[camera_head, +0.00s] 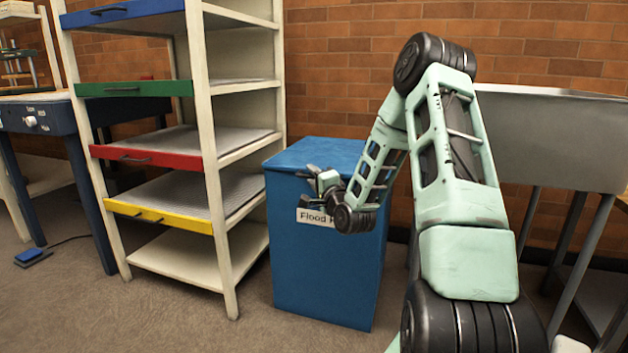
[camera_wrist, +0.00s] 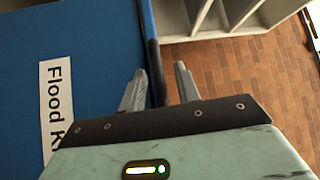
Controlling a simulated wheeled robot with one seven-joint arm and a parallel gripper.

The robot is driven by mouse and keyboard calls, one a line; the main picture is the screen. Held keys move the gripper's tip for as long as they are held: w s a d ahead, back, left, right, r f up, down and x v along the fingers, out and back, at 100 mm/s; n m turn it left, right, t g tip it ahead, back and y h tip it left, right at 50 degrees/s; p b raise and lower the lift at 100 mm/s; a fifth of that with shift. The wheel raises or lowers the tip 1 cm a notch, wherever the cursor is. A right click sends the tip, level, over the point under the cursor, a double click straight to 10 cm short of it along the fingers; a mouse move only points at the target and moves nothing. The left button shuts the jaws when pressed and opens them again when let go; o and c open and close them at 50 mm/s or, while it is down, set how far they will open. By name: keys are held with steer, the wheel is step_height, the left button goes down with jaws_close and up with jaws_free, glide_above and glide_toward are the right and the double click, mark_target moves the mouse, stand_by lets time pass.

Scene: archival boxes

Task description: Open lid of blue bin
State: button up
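The blue bin (camera_head: 325,270) stands on the floor in the head view, with a white label (camera_head: 318,217) on its front reading "Flood", the rest covered by my arm. Its blue lid (camera_head: 300,152) looks closed on top. My gripper (camera_head: 317,177) is at the bin's upper front edge. In the wrist view, the blue bin front (camera_wrist: 105,60) and label (camera_wrist: 57,105) fill the left side. My gripper (camera_wrist: 160,82) is open there, its fingers apart with the bin's dark top edge (camera_wrist: 154,70) between them. Whether either finger touches the bin, I cannot tell.
A shelf rack (camera_head: 213,150) with blue, green, red and yellow trays stands close left of the bin. A metal sink (camera_head: 560,135) is at the right. A brick wall (camera_head: 335,70) stands behind. Open floor (camera_head: 200,330) lies in front.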

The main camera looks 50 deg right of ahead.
jaws_close()
steer(key=shift+r, duration=0.1)
